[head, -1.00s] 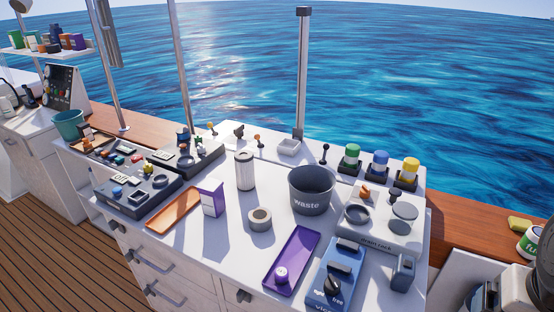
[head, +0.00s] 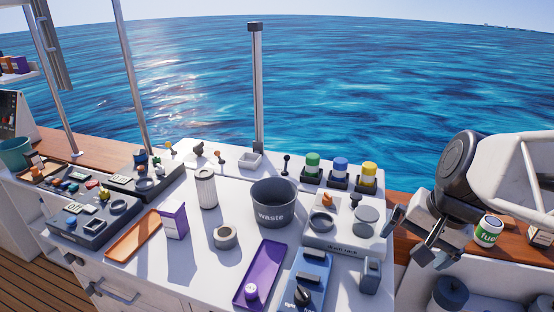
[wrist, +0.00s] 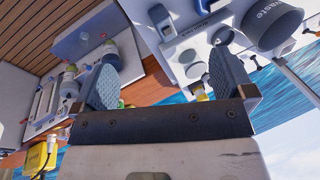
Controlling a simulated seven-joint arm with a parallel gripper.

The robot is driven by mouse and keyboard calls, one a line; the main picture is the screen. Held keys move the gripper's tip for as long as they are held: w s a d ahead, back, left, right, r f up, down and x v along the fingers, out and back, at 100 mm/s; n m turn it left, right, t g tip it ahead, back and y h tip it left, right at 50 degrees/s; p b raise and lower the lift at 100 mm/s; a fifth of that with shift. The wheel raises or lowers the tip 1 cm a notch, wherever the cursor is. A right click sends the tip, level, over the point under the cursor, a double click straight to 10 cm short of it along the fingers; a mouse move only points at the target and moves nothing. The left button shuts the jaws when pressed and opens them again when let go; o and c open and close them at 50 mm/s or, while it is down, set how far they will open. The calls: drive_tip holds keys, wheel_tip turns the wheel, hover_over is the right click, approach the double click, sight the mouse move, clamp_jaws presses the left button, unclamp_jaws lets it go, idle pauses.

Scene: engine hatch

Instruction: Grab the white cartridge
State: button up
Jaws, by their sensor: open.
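The white cartridge (head: 206,188) is a ribbed white cylinder with a dark top opening. It stands upright on the white counter (head: 190,245), left of the grey waste bin (head: 274,204) in the head view. I cannot make it out in the wrist view. My gripper (head: 411,240) is at the right in the head view, beyond the counter's right end and far from the cartridge. Its two fingers are apart with nothing between them, as the wrist view (wrist: 166,82) also shows.
A purple box (head: 173,220), grey ring (head: 225,237), orange tray (head: 134,236) and purple tray (head: 262,270) lie around the cartridge.

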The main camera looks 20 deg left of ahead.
drive_tip(key=w+a+m+g+y, duration=0.1)
drive_tip(key=w+a+m+y, duration=0.2)
drive_tip(key=w+a, duration=0.8)
drive_tip(key=m+g+y, duration=0.3)
drive_tip(key=m+y, duration=0.4)
drive_tip(key=m, duration=0.3)
approach(213, 174)
drive_tip(key=x, duration=0.5)
drive_tip(key=shift+w+f, duration=0.15)
drive_tip(key=shift+f, duration=0.1)
drive_tip(key=shift+a+f+y, duration=0.1)
drive_tip(key=shift+a+y, duration=0.2)
drive_tip(key=shift+a, duration=0.05)
drive_tip(key=shift+a, duration=0.1)
drive_tip(key=shift+x, duration=1.15)
drive_tip(key=shift+a+f, duration=0.1)
drive_tip(key=shift+a, duration=0.05)
